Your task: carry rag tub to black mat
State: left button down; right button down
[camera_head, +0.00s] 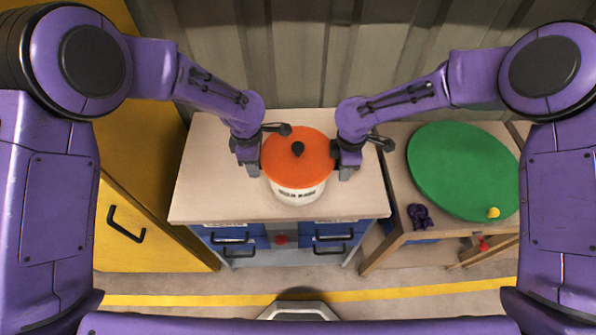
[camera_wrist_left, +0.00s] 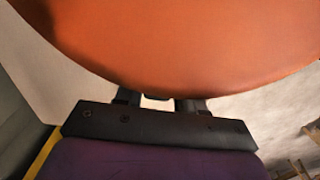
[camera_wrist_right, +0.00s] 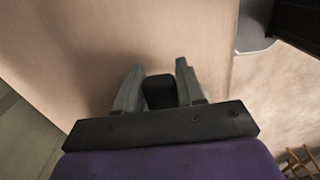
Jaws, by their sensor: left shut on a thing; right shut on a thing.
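The rag tub (camera_head: 297,190) is a white round pot with dark lettering, an orange lid (camera_head: 280,155) and a black knob. It is upright over the light bench top; I cannot tell whether it touches it. My left gripper (camera_head: 252,165) is shut at the tub's left side; the lid hides its fingertips in the left wrist view (camera_wrist_left: 160,100). My right gripper (camera_head: 345,165) is at the tub's right side. Its fingers (camera_wrist_right: 160,90) close on a small dark piece, apparently a tub handle. I make out no black mat.
The bench (camera_head: 215,195) has blue drawers with dark handles. To its right, a wooden table (camera_head: 400,180) bears a large green disc (camera_head: 460,165), a small purple item (camera_head: 420,217) and a yellow one (camera_head: 493,212). A yellow cabinet (camera_head: 140,180) stands left. A corrugated wall is behind.

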pick_arm(q)
jog(key=shift+r, duration=0.1)
pick_arm(e)
jog(key=shift+w+r, duration=0.1)
dwell(0.5)
